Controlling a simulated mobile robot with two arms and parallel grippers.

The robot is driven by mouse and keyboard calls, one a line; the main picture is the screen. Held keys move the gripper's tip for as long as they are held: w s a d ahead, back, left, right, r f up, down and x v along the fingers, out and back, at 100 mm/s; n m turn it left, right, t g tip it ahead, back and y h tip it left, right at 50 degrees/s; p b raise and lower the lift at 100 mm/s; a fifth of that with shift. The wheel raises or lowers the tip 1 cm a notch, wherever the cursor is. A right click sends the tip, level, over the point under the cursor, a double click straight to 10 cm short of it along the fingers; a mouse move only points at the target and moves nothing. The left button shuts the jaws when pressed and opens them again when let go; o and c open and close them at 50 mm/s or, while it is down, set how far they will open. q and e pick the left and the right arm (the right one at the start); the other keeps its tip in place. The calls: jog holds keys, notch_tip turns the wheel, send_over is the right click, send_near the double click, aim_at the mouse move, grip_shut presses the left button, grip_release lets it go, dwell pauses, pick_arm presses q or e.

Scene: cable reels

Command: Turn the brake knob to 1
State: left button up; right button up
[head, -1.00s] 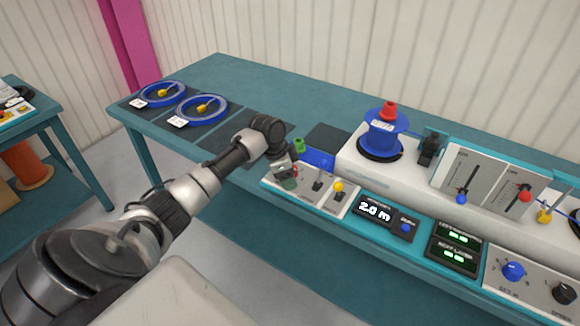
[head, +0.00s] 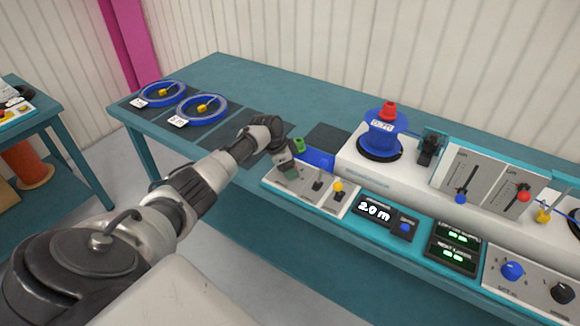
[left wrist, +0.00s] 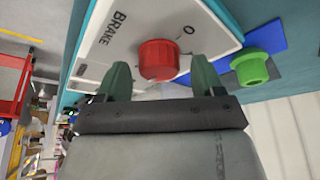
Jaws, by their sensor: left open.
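The brake knob (left wrist: 158,60) is red and round, on a light panel (left wrist: 205,22) lettered BRAKE. A 0 mark (left wrist: 188,31) shows beside it; I see no clear 1 mark, and the knob's pointer cannot be made out. My left gripper (left wrist: 161,74) is open, with one green finger on each side of the knob in the picture. Whether the fingers touch it I cannot tell. In the head view my left gripper (head: 287,168) is over the left end of the console panel (head: 312,198) and hides the knob. My right gripper is not in view.
A green knob (left wrist: 252,68) stands close beside the panel. A blue reel (head: 382,130) stands behind. Blue rings (head: 203,109) lie on the table's left.

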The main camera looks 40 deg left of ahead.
pick_arm(q)
jog(key=shift+d+f, duration=0.1)
jog(key=shift+f, duration=0.2)
jog(key=c, duration=0.9)
